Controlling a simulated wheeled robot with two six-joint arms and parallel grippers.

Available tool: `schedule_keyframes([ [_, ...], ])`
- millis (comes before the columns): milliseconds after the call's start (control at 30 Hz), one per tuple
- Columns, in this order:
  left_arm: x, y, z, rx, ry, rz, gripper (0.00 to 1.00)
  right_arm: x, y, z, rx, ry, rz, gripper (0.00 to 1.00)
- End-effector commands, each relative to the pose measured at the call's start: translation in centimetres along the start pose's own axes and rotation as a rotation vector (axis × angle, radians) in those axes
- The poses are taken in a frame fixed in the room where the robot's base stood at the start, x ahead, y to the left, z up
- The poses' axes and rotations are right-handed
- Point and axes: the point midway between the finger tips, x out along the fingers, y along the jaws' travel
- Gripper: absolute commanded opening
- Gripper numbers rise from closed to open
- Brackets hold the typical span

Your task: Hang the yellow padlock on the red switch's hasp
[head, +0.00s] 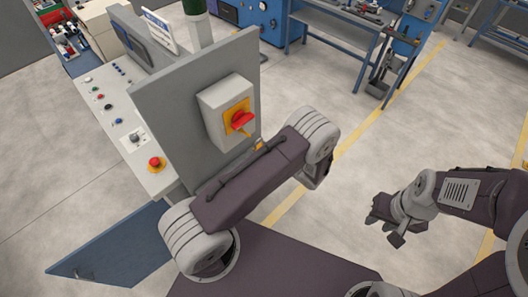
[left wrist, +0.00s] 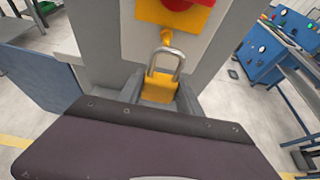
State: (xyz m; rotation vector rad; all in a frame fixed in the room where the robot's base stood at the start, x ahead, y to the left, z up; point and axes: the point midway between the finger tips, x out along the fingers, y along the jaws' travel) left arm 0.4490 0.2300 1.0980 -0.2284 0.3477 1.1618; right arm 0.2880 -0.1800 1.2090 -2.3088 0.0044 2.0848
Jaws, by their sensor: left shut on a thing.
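The red switch (head: 241,119) sits on a yellow plate on a grey box fixed to an upright grey panel. Its small yellow hasp (head: 247,133) sticks out below; the hasp (left wrist: 166,38) also shows at the top of the left wrist view. The yellow padlock (left wrist: 159,88) is upright, with its silver shackle up, just below the hasp. I cannot tell whether shackle and hasp touch. My left gripper (left wrist: 159,96) is shut on the padlock's body. In the head view my arm hides most of it. My right gripper (head: 385,228) is open and empty, off to the right.
The grey panel (head: 180,95) stands at the edge of a sloped control desk (head: 112,120) with buttons. A blue door (head: 115,248) hangs open below. Blue workbenches (head: 335,30) stand far back. The floor around my right gripper is clear.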

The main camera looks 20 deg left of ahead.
Motion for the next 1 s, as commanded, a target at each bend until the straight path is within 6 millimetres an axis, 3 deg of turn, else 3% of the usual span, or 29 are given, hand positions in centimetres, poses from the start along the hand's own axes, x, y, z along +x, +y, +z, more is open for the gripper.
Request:
schedule_keyframes([
  [700, 5.9, 0.1, 1.9, -0.001, -0.001, 0.002, 0.00, 0.1, 0.0, 0.0, 0.000, 0.000, 0.000, 0.33],
  [1000, 7.5, 0.0, 1.7, -0.001, 0.000, 0.000, 0.00, 1.4, 0.0, 0.1, 0.000, 0.000, 0.000, 0.33],
])
